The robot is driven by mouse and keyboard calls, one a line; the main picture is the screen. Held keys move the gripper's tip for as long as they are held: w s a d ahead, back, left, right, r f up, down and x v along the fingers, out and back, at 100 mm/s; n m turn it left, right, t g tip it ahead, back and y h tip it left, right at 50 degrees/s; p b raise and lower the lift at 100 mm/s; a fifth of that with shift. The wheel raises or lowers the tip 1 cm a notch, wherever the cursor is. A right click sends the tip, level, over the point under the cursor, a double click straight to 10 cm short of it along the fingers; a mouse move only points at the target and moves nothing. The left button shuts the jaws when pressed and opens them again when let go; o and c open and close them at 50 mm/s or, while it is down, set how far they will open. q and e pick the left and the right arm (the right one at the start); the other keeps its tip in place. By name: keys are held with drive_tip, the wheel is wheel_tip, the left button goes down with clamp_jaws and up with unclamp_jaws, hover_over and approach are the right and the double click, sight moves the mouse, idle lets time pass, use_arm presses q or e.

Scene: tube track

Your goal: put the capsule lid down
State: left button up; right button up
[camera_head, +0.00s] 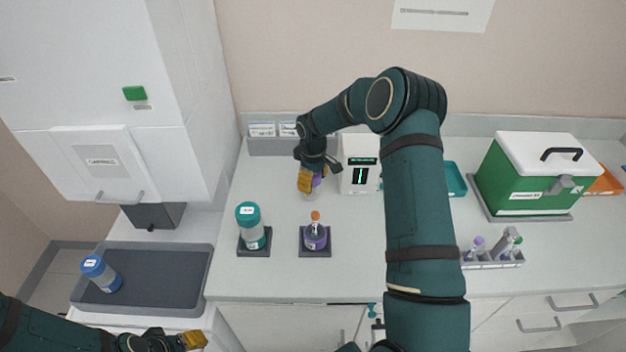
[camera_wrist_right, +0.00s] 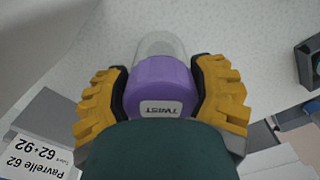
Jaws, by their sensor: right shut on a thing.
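The capsule lid (camera_wrist_right: 162,80) is a purple cap with a "TWIST" label and a clear rounded part beyond it. In the right wrist view my right gripper (camera_wrist_right: 163,90) is shut on its purple part, one yellow finger on each side. In the head view the right gripper (camera_head: 311,181) holds it at the back of the counter, left of a small white device; whether it touches the counter cannot be told. The purple capsule base (camera_head: 316,238) stands on a dark pad in front, with an orange-topped tube in it. My left gripper (camera_head: 193,340) is at the bottom left, its fingers unclear.
A teal-lidded capsule (camera_head: 250,225) stands on a dark pad (camera_head: 254,252). The white device (camera_head: 358,165) stands close right of the right gripper. A tube rack (camera_head: 493,260) and green box (camera_head: 520,180) are farther right.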

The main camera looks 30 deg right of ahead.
drive_tip(key=shift+f, duration=0.1)
drive_tip(key=o, duration=1.4)
wheel_tip(320, 180, up, 12)
drive_tip(key=shift+r, duration=0.2)
